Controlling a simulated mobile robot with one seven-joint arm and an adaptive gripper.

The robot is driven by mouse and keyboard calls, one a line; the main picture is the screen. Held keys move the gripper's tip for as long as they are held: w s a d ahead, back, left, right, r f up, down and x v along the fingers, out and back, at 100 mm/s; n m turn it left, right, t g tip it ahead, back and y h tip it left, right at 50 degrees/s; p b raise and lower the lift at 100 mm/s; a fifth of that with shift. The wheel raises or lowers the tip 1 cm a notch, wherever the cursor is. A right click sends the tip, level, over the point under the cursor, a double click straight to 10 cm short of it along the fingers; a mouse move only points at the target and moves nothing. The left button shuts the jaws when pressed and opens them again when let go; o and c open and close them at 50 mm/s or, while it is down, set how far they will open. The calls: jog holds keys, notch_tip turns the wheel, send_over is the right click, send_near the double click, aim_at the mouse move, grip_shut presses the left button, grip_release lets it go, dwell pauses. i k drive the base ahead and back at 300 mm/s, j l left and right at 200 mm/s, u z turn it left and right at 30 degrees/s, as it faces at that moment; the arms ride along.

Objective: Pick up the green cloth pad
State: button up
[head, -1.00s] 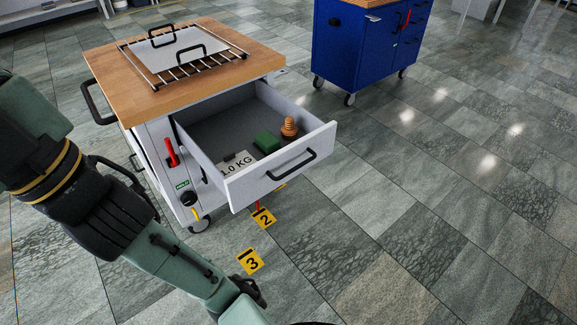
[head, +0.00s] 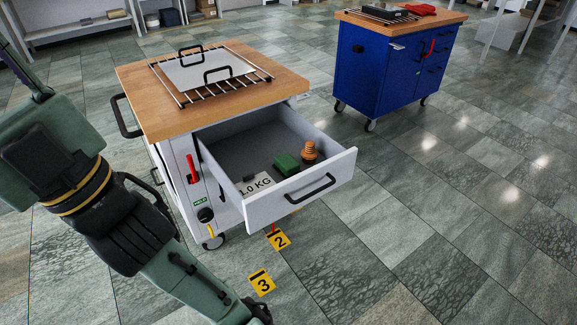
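The green cloth pad (head: 286,163) lies inside the open drawer (head: 302,203) of the white cart, in the head view. It sits between an orange-brown ribbed object on a dark base (head: 309,152) and a white block marked 1.0 KG (head: 257,185). My arm comes in from the left side of the view and reaches down to the bottom edge, in front of the cart and apart from the drawer. My gripper's fingers are not in view.
The white cart's wooden top (head: 270,93) carries a wire rack with a white handled plate (head: 205,71). A blue cart (head: 385,75) stands behind to the right. Yellow floor markers 2 (head: 279,240) and 3 (head: 262,283) lie before the drawer. Floor at right is clear.

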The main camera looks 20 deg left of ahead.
aim_at(285, 164)
jog(key=i+j+u, duration=0.1)
jog(key=i+u, duration=0.15)
jog(key=i, duration=0.35)
jog(key=i+u, duration=0.3)
jog(key=i, duration=0.25)
